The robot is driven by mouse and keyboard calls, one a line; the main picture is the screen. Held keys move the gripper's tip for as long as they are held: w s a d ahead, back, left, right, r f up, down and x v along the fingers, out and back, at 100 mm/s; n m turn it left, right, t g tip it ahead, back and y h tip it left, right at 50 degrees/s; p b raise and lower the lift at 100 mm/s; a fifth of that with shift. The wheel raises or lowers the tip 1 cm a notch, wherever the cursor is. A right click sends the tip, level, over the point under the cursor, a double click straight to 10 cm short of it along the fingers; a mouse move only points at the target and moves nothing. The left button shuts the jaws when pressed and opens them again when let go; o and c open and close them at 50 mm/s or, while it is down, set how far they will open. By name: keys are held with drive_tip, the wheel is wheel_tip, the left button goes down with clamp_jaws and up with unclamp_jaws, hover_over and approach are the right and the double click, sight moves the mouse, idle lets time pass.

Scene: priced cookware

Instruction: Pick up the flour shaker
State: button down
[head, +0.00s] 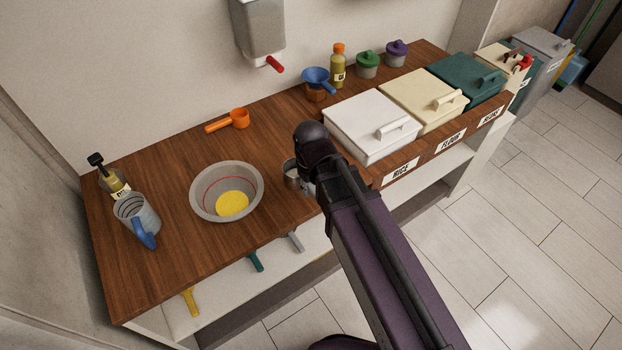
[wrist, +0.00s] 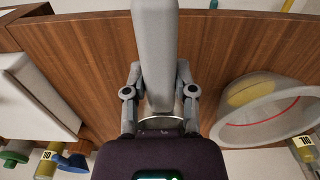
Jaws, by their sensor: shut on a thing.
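The flour shaker (head: 290,172) is a small metal cup near the front edge of the wooden counter, right of the grey bowl. My wrist hides much of it in the head view. In the wrist view, a long pale grey part, seemingly the shaker's handle (wrist: 156,55), runs between the two fingers of my gripper (wrist: 160,80), with a round metal rim below it. My gripper is shut on the shaker. I cannot tell whether the shaker still touches the counter.
The grey bowl (head: 205,208) with yellow contents stands left of my gripper. A white lidded bin (head: 365,125) is close on the right. Coloured handles stick out below the counter's front edge.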

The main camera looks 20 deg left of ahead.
sight(313, 197)
drive_tip(key=shift+s+d+r, duration=0.1)
drive_tip(key=shift+s+d, duration=0.25)
drive_tip(key=shift+s, duration=0.4)
drive_tip(key=shift+s+d+r, duration=0.1)
drive_tip(key=shift+s+d, duration=0.2)
drive_tip(key=shift+s, duration=0.4)
drive_tip(key=shift+s, duration=0.1)
drive_tip(key=shift+s, duration=0.1)
